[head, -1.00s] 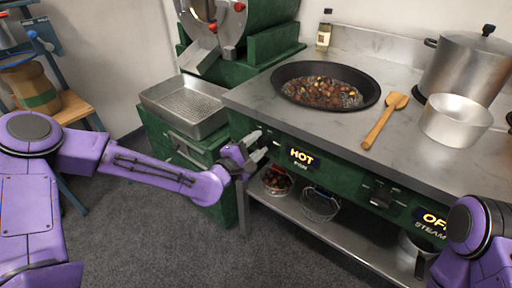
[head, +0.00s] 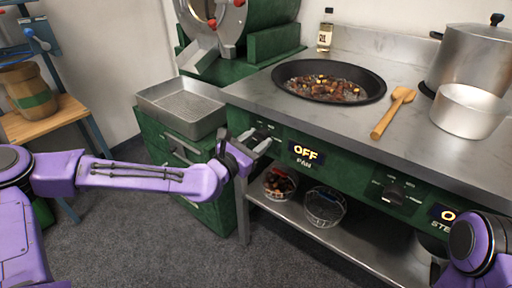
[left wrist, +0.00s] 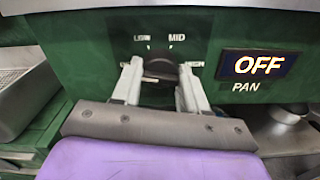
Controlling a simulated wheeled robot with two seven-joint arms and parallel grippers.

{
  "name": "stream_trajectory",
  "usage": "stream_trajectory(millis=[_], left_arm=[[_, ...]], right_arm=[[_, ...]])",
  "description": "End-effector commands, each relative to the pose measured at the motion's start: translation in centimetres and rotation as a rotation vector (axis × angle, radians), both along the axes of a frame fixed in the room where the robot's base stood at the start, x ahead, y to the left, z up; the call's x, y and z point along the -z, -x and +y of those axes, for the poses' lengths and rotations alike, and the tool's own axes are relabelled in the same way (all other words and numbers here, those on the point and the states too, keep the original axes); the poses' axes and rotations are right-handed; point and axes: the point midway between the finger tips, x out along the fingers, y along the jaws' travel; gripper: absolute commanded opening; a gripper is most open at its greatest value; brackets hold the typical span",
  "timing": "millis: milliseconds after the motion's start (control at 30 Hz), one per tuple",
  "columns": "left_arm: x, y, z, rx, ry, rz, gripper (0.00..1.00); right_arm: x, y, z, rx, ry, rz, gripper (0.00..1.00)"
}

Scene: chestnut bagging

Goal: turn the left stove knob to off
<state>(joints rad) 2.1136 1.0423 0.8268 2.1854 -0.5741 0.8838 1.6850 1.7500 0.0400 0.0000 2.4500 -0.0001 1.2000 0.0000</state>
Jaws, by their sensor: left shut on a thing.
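The left stove knob (left wrist: 160,66) is dark and round, on the green stove front. It sits between the two pale fingers of my left gripper (left wrist: 160,88) in the left wrist view. The gripper is shut on it. In the head view my left gripper (head: 261,143) is at the stove's left front, and the knob is mostly hidden there. The display (head: 306,154) beside it reads OFF above PAN; it also shows in the left wrist view (left wrist: 260,66). My right arm enters at the lower right, its gripper out of view.
A black pan (head: 329,81) of chestnuts is on the steel counter (head: 280,112). A wooden utensil (head: 393,112) and a steel pot (head: 468,110) lie to its right. The right knob (head: 393,194) is free. Baskets stand on the lower shelf (head: 345,235). A metal tray (head: 180,107) is left.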

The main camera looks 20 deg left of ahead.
Motion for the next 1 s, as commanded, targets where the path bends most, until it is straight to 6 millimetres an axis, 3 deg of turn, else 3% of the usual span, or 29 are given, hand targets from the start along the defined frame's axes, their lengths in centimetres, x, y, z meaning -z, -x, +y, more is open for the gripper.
stream_trajectory(millis=[300,967,1000], left_arm=[[0.2,0.0,0.0,-0.001,0.150,0.054,0.13],[0.0,0.0,0.0,-0.001,0.202,0.074,0.13],[0.0,0.0,0.0,-0.001,0.202,0.074,0.53]], right_arm=[[1.8,0.0,0.0,0.000,0.000,0.000,0.44],[2.2,0.0,0.0,0.000,0.000,0.000,0.44],[2.2,0.0,0.0,0.000,0.000,0.000,0.44]])
